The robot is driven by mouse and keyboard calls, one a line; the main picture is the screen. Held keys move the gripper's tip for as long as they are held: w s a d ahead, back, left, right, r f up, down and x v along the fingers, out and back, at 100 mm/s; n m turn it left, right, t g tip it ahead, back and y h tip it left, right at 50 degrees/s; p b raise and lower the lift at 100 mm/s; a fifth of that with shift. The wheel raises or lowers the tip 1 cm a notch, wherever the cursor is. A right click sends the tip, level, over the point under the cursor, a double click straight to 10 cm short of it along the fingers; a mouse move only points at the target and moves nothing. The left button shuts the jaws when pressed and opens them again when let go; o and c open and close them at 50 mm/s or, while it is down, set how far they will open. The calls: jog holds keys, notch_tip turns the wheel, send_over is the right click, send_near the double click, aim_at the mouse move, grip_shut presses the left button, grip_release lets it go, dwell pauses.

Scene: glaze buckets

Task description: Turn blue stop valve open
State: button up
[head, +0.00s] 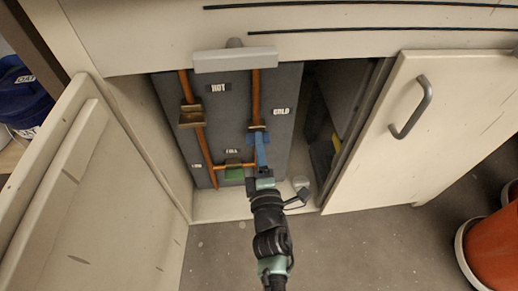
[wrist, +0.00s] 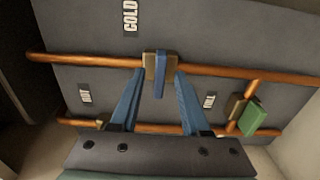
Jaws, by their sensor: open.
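The blue stop valve has a brass body (wrist: 149,66) and a blue lever (wrist: 159,82), on the copper pipe beside the COLD label. In the wrist view the lever lies crosswise to that pipe. My gripper (wrist: 159,73) is open, with one blue finger on each side of the lever. Gaps show between the fingers and the lever, so it is not clamped. In the head view my gripper (head: 262,152) reaches up from below to the blue valve (head: 257,129), and its blue fingers partly hide the lever.
The panel (head: 286,92) stands inside a cabinet with its left door (head: 80,190) and right door (head: 375,150) open. A green valve (head: 235,174) sits on the lower crosspipe, and a brass valve (head: 192,116) on the HOT pipe. An orange bucket (head: 492,248) stands right.

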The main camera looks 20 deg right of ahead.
jog(key=shift+w, duration=0.25)
grip_shut()
jog(key=shift+m, duration=0.3)
jog(key=shift+m+p, duration=2.9)
jog(key=shift+m, duration=5.7)
